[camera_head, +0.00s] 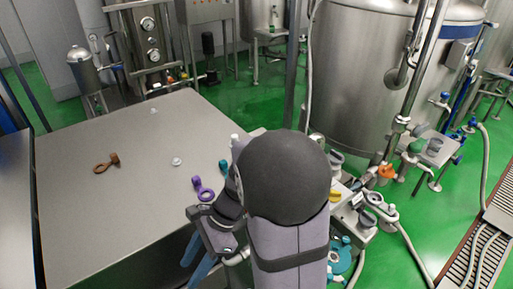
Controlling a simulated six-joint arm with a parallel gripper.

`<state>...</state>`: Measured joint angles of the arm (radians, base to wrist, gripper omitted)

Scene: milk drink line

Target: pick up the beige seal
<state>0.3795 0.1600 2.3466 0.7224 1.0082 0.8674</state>
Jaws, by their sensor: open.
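No clearly beige seal can be made out. Two small pale pieces lie on the grey metal table (95,228): a near one (176,162) around its middle and a far one (154,110) toward the back. Both look whitish, and I cannot tell whether either is the seal. My gripper (191,258) is at the table's right front edge, partly hidden by my own arm. Its bluish fingers point down and left, open, with nothing seen between them. It is apart from both pale pieces, nearer the camera. My arm hides part of the table's right side.
A brown ring-ended piece (104,165) lies at the table's left. A purple ring piece (204,192) and a small teal piece (223,166) lie close to my arm. A large steel tank (355,75) stands behind, at the right. The table's front left is clear.

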